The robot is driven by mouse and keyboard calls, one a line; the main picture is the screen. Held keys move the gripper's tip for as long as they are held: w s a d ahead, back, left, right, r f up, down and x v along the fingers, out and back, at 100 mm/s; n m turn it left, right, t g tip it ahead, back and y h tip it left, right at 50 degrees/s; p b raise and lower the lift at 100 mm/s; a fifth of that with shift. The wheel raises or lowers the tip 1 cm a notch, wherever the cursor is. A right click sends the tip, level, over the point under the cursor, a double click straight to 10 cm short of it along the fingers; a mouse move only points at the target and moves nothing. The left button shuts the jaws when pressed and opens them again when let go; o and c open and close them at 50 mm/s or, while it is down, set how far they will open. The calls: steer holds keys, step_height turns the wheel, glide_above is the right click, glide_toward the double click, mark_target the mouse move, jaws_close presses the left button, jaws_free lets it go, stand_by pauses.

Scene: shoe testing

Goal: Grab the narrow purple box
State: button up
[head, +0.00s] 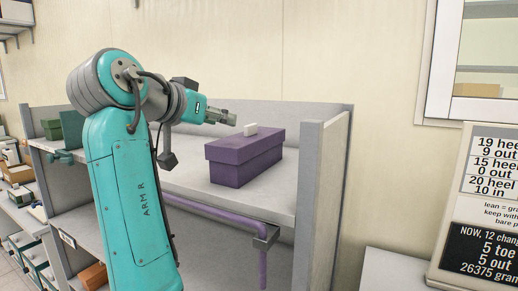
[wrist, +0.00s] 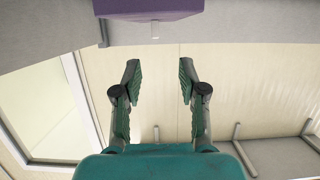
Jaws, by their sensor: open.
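The purple box (head: 245,160), a long lidded box, sits on the grey shelf (head: 185,175) near its right end.
An upright grey panel (head: 322,195) closes the shelf's right end. A purple rail (head: 205,208) with a grey bracket (head: 266,237) runs along the front edge. Green boxes (head: 72,130) stand at the shelf's left. A text board (head: 485,215) stands at the right.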

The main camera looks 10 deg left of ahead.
mark_target(247, 126)
steer(key=x, duration=1.1)
steer(key=shift+s+d, duration=0.15)
steer(key=shift+d, duration=0.15)
jaws_close()
steer(key=shift+r, duration=0.1)
